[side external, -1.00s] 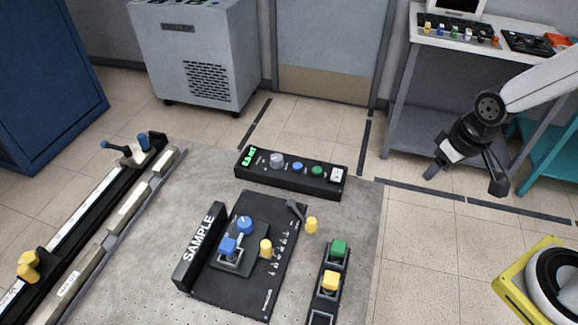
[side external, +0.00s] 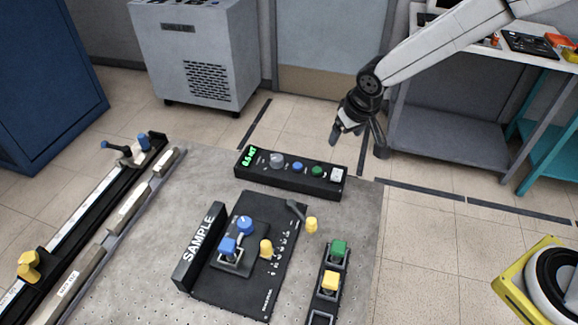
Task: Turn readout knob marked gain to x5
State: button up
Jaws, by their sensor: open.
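The readout box (side external: 310,186) is a long black unit at the back of the grey bench, with a green lit display (side external: 249,156) at its left end. Along its top are a grey knob (side external: 278,160), a blue knob (side external: 298,166), a green knob (side external: 317,171) and a white switch (side external: 337,175). The knob labels are too small to read, so I cannot tell which is gain. My gripper (side external: 358,146) is open and empty, in the air above and behind the box's right end, apart from it.
A black SAMPLE block (side external: 199,246) stands beside a black panel with blue and yellow knobs (side external: 245,225). A tray (side external: 326,295) holds green and yellow pieces. A rail (side external: 95,240) runs along the left. The grey bench is bare between rail and readout box.

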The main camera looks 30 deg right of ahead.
jog(key=t, duration=0.1)
send_near(277, 158)
jog(key=f, duration=0.1)
jog(key=shift+w+d+f, duration=0.1)
jog(key=shift+w+f, duration=0.1)
jog(key=shift+w, duration=0.25)
jog(key=shift+x, duration=3.85)
grip_shut()
